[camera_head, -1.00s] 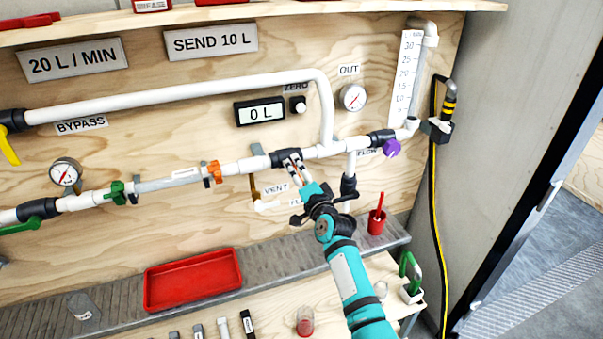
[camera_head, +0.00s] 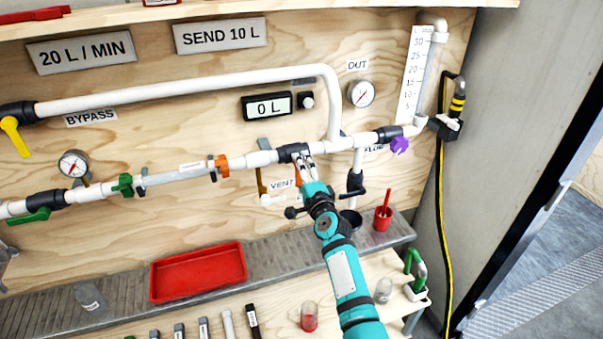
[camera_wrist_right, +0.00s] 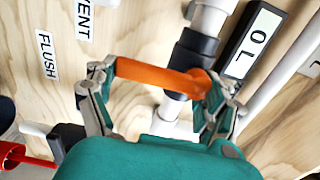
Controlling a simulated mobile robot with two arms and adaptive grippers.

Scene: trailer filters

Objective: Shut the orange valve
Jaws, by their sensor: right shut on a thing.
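The orange valve handle (camera_wrist_right: 158,76) lies between the two fingers of my right gripper (camera_wrist_right: 160,98) in the right wrist view, with a finger at each end. It runs across the white pipe with the black fitting (camera_wrist_right: 193,58). In the head view my right gripper (camera_head: 307,162) is at the black valve body (camera_head: 291,152) on the sloping pipe. Only a sliver of the orange handle (camera_head: 298,178) shows beside the fingers, pointing down from the pipe. The right gripper is shut on the handle. My left gripper is not in view.
A purple valve knob (camera_head: 399,145) is to the right on the same pipe, an orange fitting (camera_head: 222,166) to the left. The display (camera_head: 267,106) reads 0 L above. A red tray (camera_head: 198,272) and a red cup (camera_head: 382,218) stand below.

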